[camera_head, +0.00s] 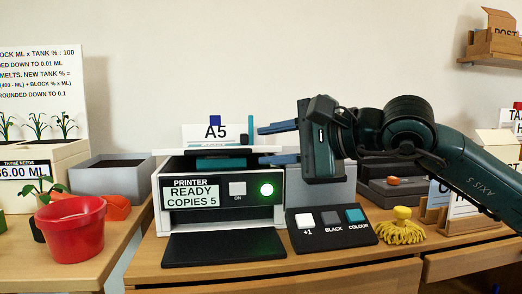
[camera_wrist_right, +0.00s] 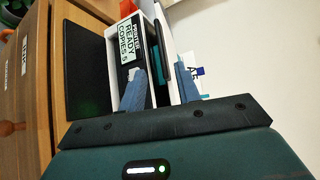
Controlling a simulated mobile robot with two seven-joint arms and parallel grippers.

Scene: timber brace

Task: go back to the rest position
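My right gripper (camera_head: 278,143) reaches in from the right in the head view, in front of the right part of the printer (camera_head: 222,200). Its two blue fingers are spread apart with nothing between them. In the right wrist view the open fingers (camera_wrist_right: 159,92) point toward the printer's body and its top. The printer display reads READY, COPIES 5, and a green light glows beside it. I cannot tell from these views whether a finger touches the printer. My left gripper is in neither view.
A button panel (camera_head: 332,228) with white, black and teal buttons sits right of the printer's black tray (camera_head: 224,246). A yellow tassel-like brush (camera_head: 402,230) lies farther right. A red pot (camera_head: 72,228) with a plant and a grey box (camera_head: 112,172) stand at left.

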